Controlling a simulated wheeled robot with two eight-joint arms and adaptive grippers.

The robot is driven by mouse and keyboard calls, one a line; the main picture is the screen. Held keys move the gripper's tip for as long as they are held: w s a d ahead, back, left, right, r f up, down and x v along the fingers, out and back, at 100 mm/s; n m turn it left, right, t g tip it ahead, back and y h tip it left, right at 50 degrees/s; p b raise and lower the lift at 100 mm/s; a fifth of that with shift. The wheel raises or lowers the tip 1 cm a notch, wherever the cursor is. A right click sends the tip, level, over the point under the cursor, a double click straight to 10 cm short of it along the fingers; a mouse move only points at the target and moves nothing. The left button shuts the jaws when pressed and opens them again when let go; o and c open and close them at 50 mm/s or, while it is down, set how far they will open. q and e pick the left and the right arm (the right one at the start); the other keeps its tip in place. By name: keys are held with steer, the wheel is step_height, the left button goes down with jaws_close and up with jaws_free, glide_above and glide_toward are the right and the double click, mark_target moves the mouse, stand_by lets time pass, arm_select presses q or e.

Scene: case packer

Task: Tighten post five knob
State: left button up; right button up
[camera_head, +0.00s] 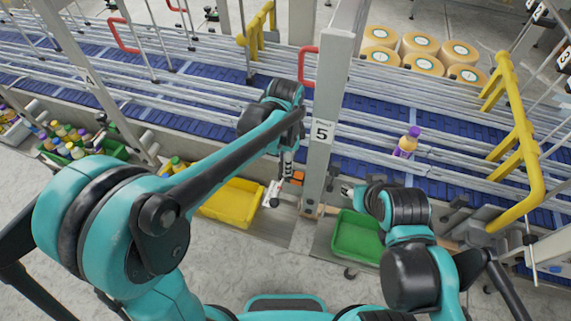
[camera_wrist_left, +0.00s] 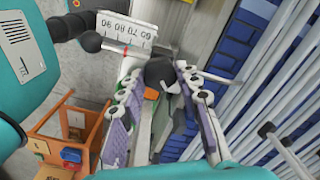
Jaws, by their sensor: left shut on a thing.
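Post five (camera_head: 320,133) is a grey upright with a white "5" label, beside the blue conveyor. In the left wrist view a black round knob (camera_wrist_left: 161,70) sits between the tips of my left gripper (camera_wrist_left: 157,80), and the fingers are shut on it. In the head view my left gripper (camera_head: 287,172) points down just left of the post, and the knob cannot be made out there. A white scale (camera_wrist_left: 127,32) with numbers and a red pointer lies next to the knob. My right gripper (camera_head: 350,191) is right of the post, small and partly hidden by its wrist; its opening cannot be told.
A yellow bin (camera_head: 232,203) and a green bin (camera_head: 357,236) stand low on either side of the post. Yellow rails (camera_head: 522,150) are at right.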

arm_select(q)
steer(key=m+b, duration=0.1)
steer(key=m, duration=0.3)
steer(key=shift+m+b, duration=0.3)
steer(key=shift+b, duration=0.1)
steer(key=m+b, duration=0.1)
steer(key=m, duration=0.3)
steer(key=shift+m, duration=0.3)
steer(key=o, duration=1.2)
steer(key=shift+c, duration=0.2)
step_height(320, 180, up, 12)
